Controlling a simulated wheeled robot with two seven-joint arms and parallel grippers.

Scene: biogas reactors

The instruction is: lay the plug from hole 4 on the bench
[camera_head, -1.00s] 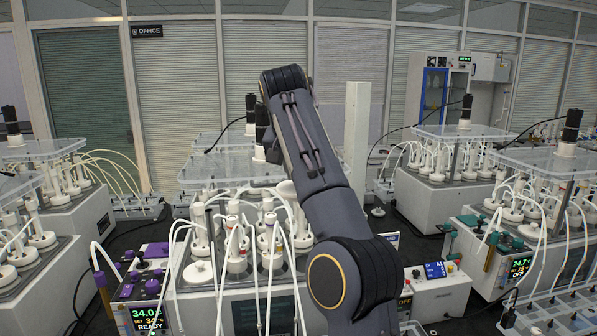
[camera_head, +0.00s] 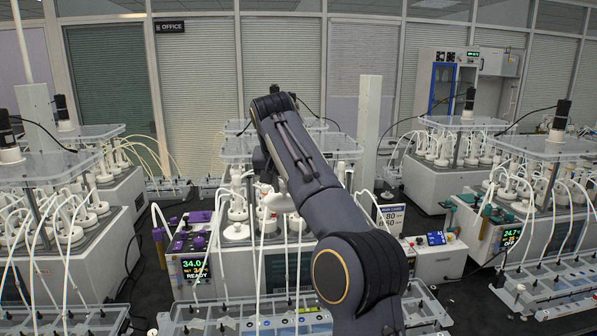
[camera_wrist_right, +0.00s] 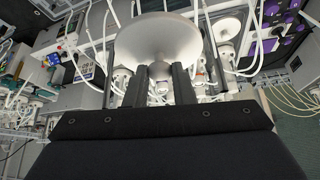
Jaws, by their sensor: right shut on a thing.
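My right gripper (camera_wrist_right: 160,85) is shut on a white plug (camera_wrist_right: 158,38); its wide round disc sits beyond the fingertips in the right wrist view. In the head view my right arm covers the gripper, and a pale round part that looks like the plug (camera_head: 278,202) shows just left of the arm, in front of the middle reactor. The middle reactor (camera_head: 238,232) has several white plugs and tubes on its lid; which hole is number 4 cannot be told. The dark bench (camera_head: 150,285) shows between the units. My left gripper is not in view.
A control box reading READY (camera_head: 192,268) stands left of the middle reactor, and a white box with a blue display (camera_head: 437,262) stands right. A long tube rack (camera_head: 250,325) runs along the front. Other reactors (camera_head: 555,180) flank both sides.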

